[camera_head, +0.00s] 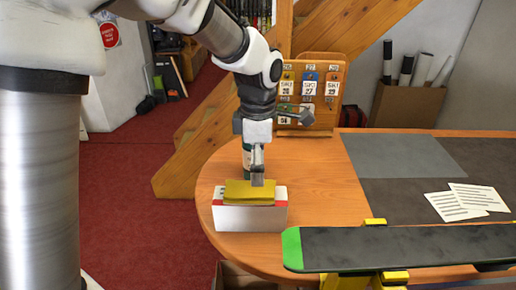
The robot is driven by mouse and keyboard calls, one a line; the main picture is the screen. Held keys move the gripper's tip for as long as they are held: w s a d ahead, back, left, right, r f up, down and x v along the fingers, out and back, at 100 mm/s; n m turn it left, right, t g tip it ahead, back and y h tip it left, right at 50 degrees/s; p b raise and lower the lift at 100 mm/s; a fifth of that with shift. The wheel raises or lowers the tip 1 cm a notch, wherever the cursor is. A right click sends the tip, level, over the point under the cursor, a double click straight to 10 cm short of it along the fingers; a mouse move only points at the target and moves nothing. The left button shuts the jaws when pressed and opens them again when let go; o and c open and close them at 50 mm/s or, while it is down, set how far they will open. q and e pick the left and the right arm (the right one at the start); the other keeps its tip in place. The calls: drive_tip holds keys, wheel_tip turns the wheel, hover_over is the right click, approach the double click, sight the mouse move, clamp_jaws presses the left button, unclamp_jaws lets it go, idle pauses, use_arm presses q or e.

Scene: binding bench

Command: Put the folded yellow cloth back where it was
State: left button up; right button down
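The folded yellow cloth (236,191) lies on top of, or just above, a white box (249,217) with red corner marks, near the left edge of the round-ended wooden table. My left gripper (258,181) points straight down, its fingertips at the top of the cloth and partly over it. I see the fingers edge-on, so whether they are closed on the cloth does not show. My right gripper is not in view.
A dark bar with a green end (400,247) and yellow parts stands along the table's front. Printed sheets (457,205) and grey mats (400,156) lie to the right. A wooden tag board (312,92) is at the back.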

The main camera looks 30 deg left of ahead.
use_arm(q)
wheel_tip(320, 180, up, 6)
